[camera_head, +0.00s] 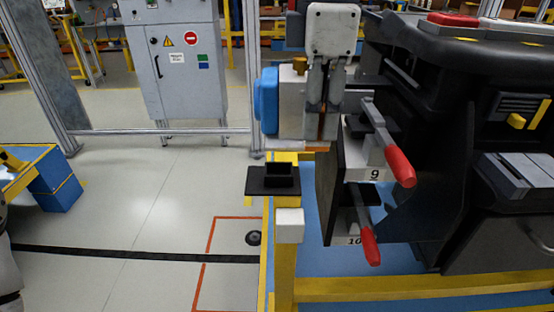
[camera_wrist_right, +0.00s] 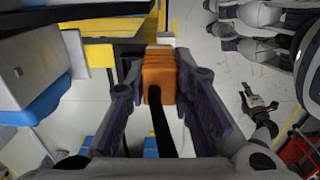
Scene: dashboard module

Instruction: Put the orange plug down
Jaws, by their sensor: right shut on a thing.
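My right gripper (camera_head: 322,100) points down beside the dashboard module, left of its toggle clamps. In the right wrist view, its fingers (camera_wrist_right: 160,85) are shut on the orange plug (camera_wrist_right: 158,75), with a black cable (camera_wrist_right: 161,130) running from it toward the camera. In the head view only a thin orange strip shows between the fingers. A black holder (camera_head: 272,181) with a small raised box stands on the yellow frame, below and left of the gripper. My left gripper (camera_wrist_right: 260,108) is small in the right wrist view, well apart from the plug; its jaw state is unclear.
The black dashboard module (camera_head: 440,130) fills the right side. Red-handled clamps (camera_head: 398,165) stick out near the gripper. A white box with a blue face (camera_head: 266,100) is just left of the gripper. A grey cabinet (camera_head: 178,70) stands behind; the floor at left is open.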

